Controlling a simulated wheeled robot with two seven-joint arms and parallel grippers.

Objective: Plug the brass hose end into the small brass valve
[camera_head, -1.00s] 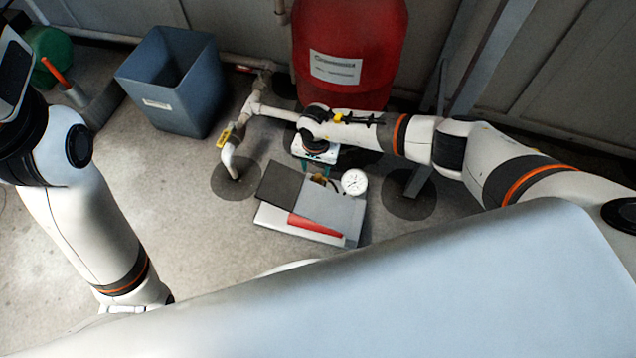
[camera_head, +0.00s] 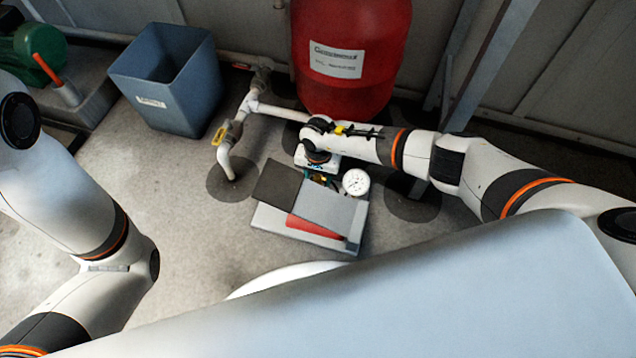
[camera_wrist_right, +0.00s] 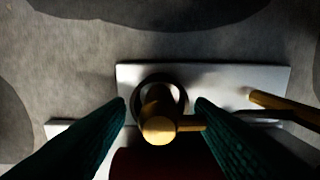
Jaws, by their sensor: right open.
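My right gripper (camera_head: 318,170) is over the back edge of a grey device with a white dial gauge (camera_head: 356,182). In the right wrist view its two dark green fingers (camera_wrist_right: 161,104) are open, one on each side of an upright brass fitting (camera_wrist_right: 158,122) with a round end and a short side stub. A dark ring surrounds the fitting's far part. The fingers look apart from it. A second brass rod (camera_wrist_right: 283,108) lies at the right. I cannot tell for certain which brass piece is the hose end and which the small valve. My left gripper is out of view.
The device's grey base (camera_head: 345,238) has a red panel (camera_head: 314,227). A red tank (camera_head: 350,85) stands behind it. A white pipe (camera_head: 280,113) with a yellow-handled valve (camera_head: 219,136) and a blue bin (camera_head: 185,95) are to the left. Floor is clear at centre left.

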